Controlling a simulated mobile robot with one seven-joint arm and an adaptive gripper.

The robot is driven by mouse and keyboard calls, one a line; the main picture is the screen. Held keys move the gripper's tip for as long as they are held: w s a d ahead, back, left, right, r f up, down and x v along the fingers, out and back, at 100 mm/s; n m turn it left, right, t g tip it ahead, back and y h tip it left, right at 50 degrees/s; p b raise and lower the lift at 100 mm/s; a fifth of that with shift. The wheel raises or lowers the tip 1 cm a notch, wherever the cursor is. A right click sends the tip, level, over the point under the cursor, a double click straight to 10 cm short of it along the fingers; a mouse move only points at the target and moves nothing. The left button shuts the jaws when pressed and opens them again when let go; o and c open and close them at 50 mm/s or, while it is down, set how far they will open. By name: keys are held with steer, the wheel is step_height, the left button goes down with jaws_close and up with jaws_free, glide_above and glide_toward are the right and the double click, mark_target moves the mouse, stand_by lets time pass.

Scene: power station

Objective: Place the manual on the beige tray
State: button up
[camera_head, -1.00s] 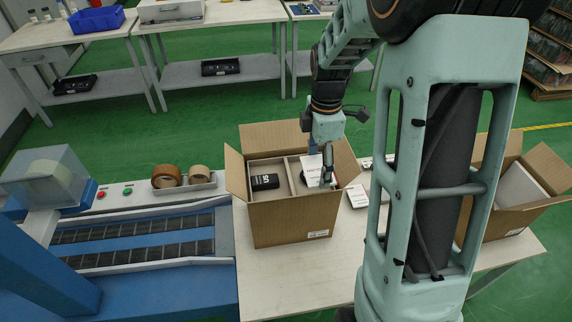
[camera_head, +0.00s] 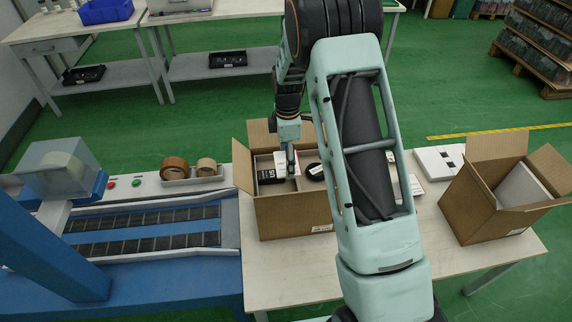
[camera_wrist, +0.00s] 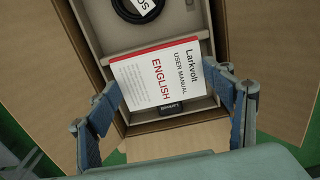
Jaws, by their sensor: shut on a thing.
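The manual is a white booklet with a red band and red "ENGLISH" lettering (camera_wrist: 150,78); it also shows in the head view (camera_head: 281,159). My gripper (camera_head: 291,170) points down over the open cardboard box (camera_head: 290,220) and is shut on the manual. In the wrist view its fingers (camera_wrist: 175,98) flank the booklet. A beige tray-like insert (camera_wrist: 197,18) with compartments lies inside the box, below the manual. A black coiled cable (camera_wrist: 137,14) lies in one compartment. A black Larkvolt item (camera_wrist: 170,107) lies partly hidden under the manual. Whether the manual touches the insert I cannot tell.
The box flaps stand open around my gripper. A second open box (camera_head: 475,200) and a flat white item (camera_head: 438,160) are on the table's right. Tape rolls (camera_head: 174,169) and a conveyor (camera_head: 140,227) are at left. The table front left of my arm is clear.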

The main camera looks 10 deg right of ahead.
steer(key=shift+w+a+f, duration=0.1)
steer(key=shift+w+f, duration=0.05)
steer(key=shift+f, duration=1.65)
steer(key=shift+f, duration=0.2)
steer(key=o, duration=1.1)
steer(key=shift+r, duration=0.1)
step_height(320, 180, up, 12)
steer(key=shift+b, duration=0.3)
steer(key=shift+r, duration=0.1)
